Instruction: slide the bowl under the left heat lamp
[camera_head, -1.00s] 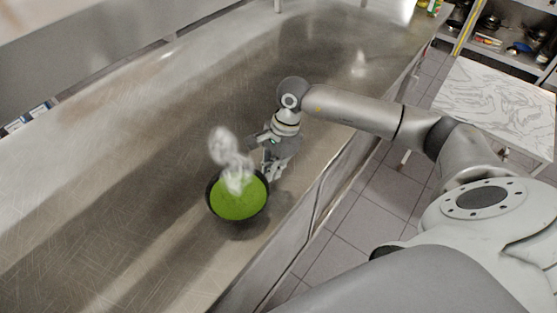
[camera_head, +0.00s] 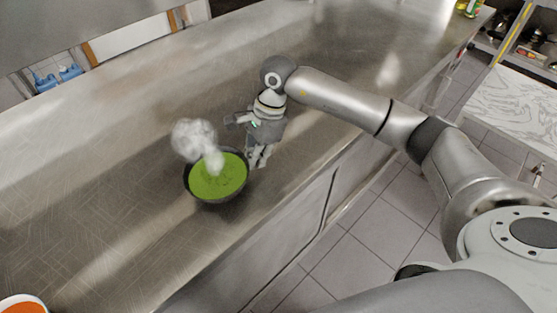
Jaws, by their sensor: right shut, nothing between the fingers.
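A dark bowl of green soup (camera_head: 217,181) stands upright on the steel counter, with pale steam (camera_head: 196,140) rising from it. My right gripper (camera_head: 257,164) is shut and empty. It points down at the bowl's right side, with its fingers close to the rim; I cannot tell whether they touch it. No heat lamp can be made out in this view. My left gripper is not in view.
The steel counter (camera_head: 120,190) is clear to the left of the bowl. A container with orange contents (camera_head: 22,306) is at the bottom left corner. Blue items (camera_head: 58,77) lie at the back left. A marble-topped table (camera_head: 510,110) stands at the right.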

